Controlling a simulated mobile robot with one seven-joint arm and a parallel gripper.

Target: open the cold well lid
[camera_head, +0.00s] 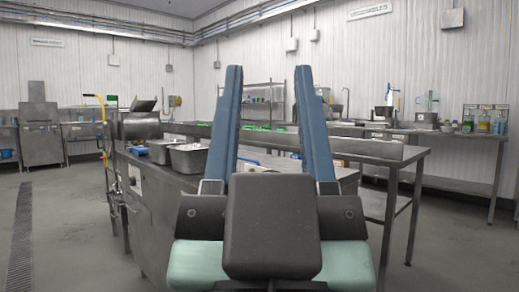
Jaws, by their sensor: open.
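My gripper (268,72) fills the middle of the view, seen from behind. Its two long blue fingers stand wide apart with nothing between the tips. Behind it runs a steel counter (165,183). A steel box unit (139,127) stands at the counter's far left end, with a tilted flat panel (144,105) above it. I cannot tell whether this panel is the cold well lid; no other lid is clearly visible. My gripper and wrist hide much of the counter's middle and right part.
Steel pans (189,158) with pale contents stand on the counter's left. A second steel table (377,149) stands at right. Bottles (484,123) stand on the back right counter. A yellow hose (102,120) rises beside the counter's left. Floor at far left is clear, with a drain grate (19,235).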

